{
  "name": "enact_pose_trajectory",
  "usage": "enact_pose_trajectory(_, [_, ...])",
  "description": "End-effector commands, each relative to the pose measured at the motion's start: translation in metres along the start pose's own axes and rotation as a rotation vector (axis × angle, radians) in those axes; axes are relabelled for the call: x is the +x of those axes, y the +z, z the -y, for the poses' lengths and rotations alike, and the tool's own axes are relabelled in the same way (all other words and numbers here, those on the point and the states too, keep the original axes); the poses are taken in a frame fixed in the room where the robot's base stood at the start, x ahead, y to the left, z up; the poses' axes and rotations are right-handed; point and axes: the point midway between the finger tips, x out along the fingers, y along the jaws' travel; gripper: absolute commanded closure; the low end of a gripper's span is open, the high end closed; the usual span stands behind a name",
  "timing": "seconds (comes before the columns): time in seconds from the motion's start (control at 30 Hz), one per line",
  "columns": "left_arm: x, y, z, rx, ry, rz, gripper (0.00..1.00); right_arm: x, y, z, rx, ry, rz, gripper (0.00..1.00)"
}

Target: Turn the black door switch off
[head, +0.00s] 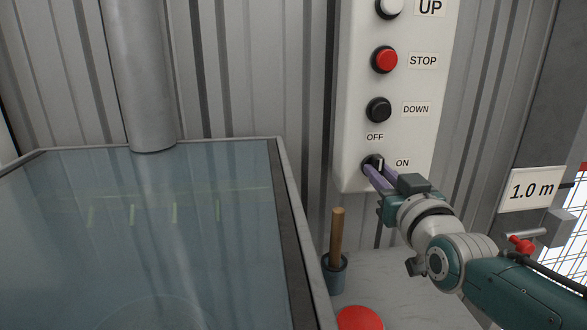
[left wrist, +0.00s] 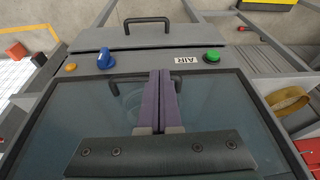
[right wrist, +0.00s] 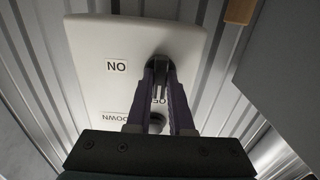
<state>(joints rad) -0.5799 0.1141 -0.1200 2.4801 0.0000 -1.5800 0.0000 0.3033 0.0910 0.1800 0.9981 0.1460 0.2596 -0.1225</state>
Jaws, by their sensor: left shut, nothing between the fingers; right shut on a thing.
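The black door switch (head: 374,161) sits at the bottom of the white control box (head: 350,95), with the OFF label (head: 375,137) above it and the ON label (head: 402,163) to its right. My right gripper (head: 371,170) reaches it from below right and is shut on it. In the right wrist view the purple fingers (right wrist: 160,66) stand either side of the switch and partly hide it; I cannot tell its exact angle. My left gripper (left wrist: 161,76) is shut and empty above a glass panel (left wrist: 215,105); it is outside the head view.
Above the switch are the DOWN button (head: 378,109) and red STOP button (head: 384,59). A glass-topped cabinet (head: 285,190) fills the left. A pot with a wooden handle (head: 337,240) and a red round thing (head: 359,318) stand below. A blue knob (left wrist: 105,59) and green button (left wrist: 212,56) are near my left gripper.

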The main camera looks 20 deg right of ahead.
Motion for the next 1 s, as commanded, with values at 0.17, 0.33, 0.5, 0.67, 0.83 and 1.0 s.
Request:
enact_pose_trajectory(0.17, [0.0,0.0,0.001,0.005,-0.004,0.001,1.0,0.0,0.0,0.0,-0.005,0.0,-0.001,1.0])
enact_pose_trajectory(0.33, [0.0,0.001,0.002,0.008,-0.007,0.001,1.0,0.0,0.0,0.0,-0.005,-0.001,0.0,0.73])
enact_pose_trajectory(0.5, [0.0,0.001,0.003,0.009,-0.007,0.002,1.0,0.0,0.0,0.0,-0.004,-0.001,0.0,0.54])
enact_pose_trajectory(0.67, [0.0,0.001,0.002,0.009,-0.007,0.002,1.0,0.0,0.0,0.0,-0.003,-0.001,0.0,0.5])
enact_pose_trajectory(0.83, [-0.001,0.0,0.002,0.009,-0.007,0.002,1.0,-0.002,0.0,0.0,-0.002,-0.001,0.001,0.5])
enact_pose_trajectory(1.0, [-0.01,-0.003,0.002,0.006,-0.005,0.001,1.0,-0.022,-0.002,0.0,-0.002,-0.001,0.003,0.5])
